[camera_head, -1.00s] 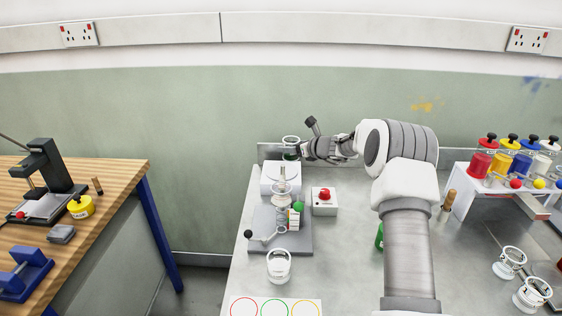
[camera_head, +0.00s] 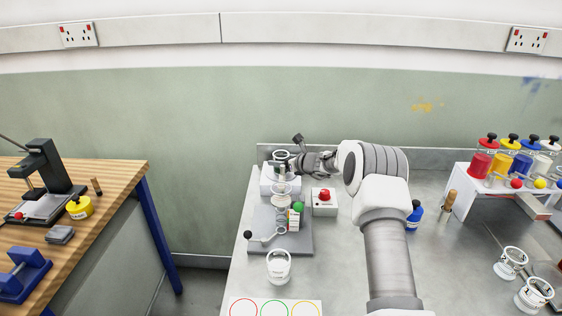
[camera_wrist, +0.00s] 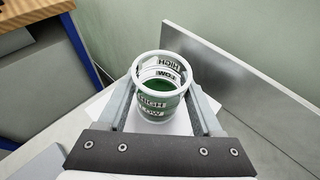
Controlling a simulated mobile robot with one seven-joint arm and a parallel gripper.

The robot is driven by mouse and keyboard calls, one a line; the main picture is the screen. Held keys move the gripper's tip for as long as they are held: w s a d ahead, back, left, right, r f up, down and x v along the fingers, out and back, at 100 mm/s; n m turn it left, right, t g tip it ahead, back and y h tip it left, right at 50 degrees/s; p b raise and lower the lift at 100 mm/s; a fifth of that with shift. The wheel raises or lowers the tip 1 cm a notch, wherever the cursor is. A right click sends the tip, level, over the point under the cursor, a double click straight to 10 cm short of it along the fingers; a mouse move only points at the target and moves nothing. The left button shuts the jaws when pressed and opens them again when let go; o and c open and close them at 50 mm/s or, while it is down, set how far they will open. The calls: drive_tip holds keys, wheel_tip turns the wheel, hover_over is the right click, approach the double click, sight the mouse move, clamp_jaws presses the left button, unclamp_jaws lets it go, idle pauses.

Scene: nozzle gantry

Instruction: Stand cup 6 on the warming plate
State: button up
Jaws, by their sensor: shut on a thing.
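A clear cup with a white rim and green liquid (camera_wrist: 160,85) is between the fingers of my gripper (camera_wrist: 163,108) in the wrist view. Its side reads HIGH and LOW; no number is legible. In the head view the cup (camera_head: 281,155) is upright, held by my gripper (camera_head: 294,161) at the back left of the bench. A white box (camera_head: 267,186), which looks like the warming plate, is under it. The white top (camera_wrist: 112,107) shows around the cup base in the wrist view. I cannot tell whether the base touches it.
A grey stand (camera_head: 266,231) with a black-knobbed lever is just in front. A red-button box (camera_head: 324,203) is to its right. An empty-looking cup (camera_head: 279,267) stands nearer. A low metal panel (camera_wrist: 250,85) rises behind the bench. A rack with colored bottles (camera_head: 478,184) is at right.

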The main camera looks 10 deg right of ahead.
drive_tip(key=o, duration=1.4)
drive_tip(key=shift+r+p, duration=0.25)
drive_tip(key=shift+p, duration=0.15)
drive_tip(key=shift+s+d, duration=0.2)
drive_tip(key=shift+s, duration=0.1)
drive_tip(key=b+v, duration=0.1)
drive_tip(key=v, duration=1)
drive_tip(key=shift+s+d, duration=0.1)
drive_tip(key=shift+s, duration=0.05)
